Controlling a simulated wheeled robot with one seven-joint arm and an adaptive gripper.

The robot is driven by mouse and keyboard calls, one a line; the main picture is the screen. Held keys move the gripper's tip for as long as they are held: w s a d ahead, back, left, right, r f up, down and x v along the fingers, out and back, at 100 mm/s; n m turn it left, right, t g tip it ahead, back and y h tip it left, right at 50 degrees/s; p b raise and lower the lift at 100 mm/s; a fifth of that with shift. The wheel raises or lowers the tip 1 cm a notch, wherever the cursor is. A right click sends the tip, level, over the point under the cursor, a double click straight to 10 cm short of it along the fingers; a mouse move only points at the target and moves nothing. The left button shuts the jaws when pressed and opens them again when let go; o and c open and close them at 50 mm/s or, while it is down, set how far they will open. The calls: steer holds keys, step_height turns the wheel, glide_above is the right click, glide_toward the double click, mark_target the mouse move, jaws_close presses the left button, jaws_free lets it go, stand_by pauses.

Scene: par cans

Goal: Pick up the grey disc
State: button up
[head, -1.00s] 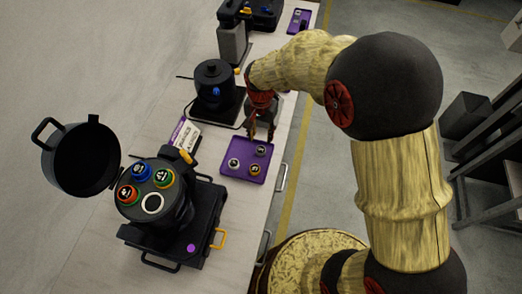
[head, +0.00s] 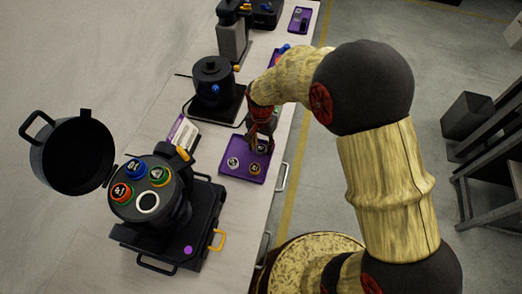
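The purple tray (head: 229,174) lies on the counter and holds small round discs. A grey-looking disc (head: 233,162) sits at its left and a yellow-ringed disc (head: 254,169) at its front. A third, greyish disc at the tray's far right is mostly hidden by my gripper (head: 259,146). I cannot tell for sure which disc is the grey one meant. My gripper points down over the far part of the tray, its fingers apart around or just above the third disc. I cannot tell whether they touch it.
A black round holder (head: 177,208) at the left carries red, blue and green discs and one white-ringed empty-looking spot. Its open lid (head: 79,156) stands left of it. A black pot (head: 213,84) stands behind the tray.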

steer(key=shift+c, duration=0.7)
steer(key=c, duration=0.7)
steer(key=shift+o, duration=0.2)
steer(key=shift+r, duration=0.15)
